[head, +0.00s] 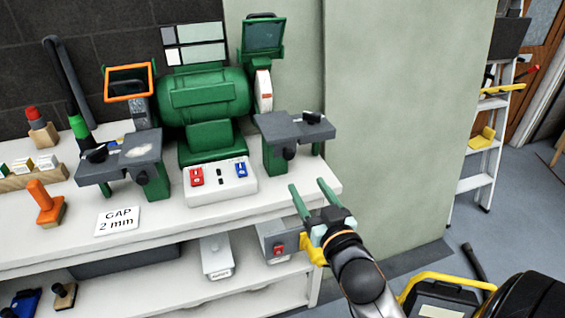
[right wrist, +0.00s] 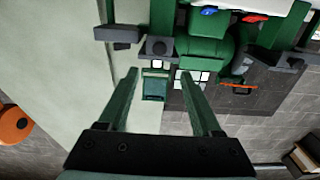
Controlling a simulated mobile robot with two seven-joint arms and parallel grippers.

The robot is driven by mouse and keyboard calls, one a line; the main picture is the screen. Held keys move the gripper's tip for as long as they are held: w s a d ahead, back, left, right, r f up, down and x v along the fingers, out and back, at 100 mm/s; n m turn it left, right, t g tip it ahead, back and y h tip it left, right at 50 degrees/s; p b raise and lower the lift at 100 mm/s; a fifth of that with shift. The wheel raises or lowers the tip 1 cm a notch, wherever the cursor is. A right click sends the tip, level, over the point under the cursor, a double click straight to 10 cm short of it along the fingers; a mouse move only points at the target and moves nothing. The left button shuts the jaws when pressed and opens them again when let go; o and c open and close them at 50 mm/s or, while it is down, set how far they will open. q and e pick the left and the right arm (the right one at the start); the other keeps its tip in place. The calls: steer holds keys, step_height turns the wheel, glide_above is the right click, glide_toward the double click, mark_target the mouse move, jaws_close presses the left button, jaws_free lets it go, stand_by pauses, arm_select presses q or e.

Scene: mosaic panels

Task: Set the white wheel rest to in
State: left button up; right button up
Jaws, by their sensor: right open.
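The green bench grinder (head: 203,95) stands on the white bench. Its white wheel (head: 263,92) is on the right, under a raised green eye shield (head: 263,36). The white wheel's rest (head: 285,126) is a dark grey plate on a green bracket, with a black knob (head: 289,152) below and a dark lever (head: 312,117) on top. I cannot tell the gap between rest and wheel. My right gripper (head: 307,184) is open and empty, in front of and below the rest, apart from it. In the right wrist view, the eye shield (right wrist: 153,89) shows between the fingers. My left gripper is not in view.
The other rest (head: 118,158) stands left, by the orange-framed guard (head: 129,82). A white switch box (head: 220,183) and a "GAP 2 mm" card (head: 117,220) lie in front. A grey box with a red switch (head: 279,243) is under the bench edge near my gripper. A pale wall panel (head: 395,130) rises right.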

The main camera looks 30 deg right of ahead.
mark_target(290, 155)
steer(key=x, duration=1.2)
steer(key=shift+w, duration=0.15)
jaws_close()
stand_by(1.1)
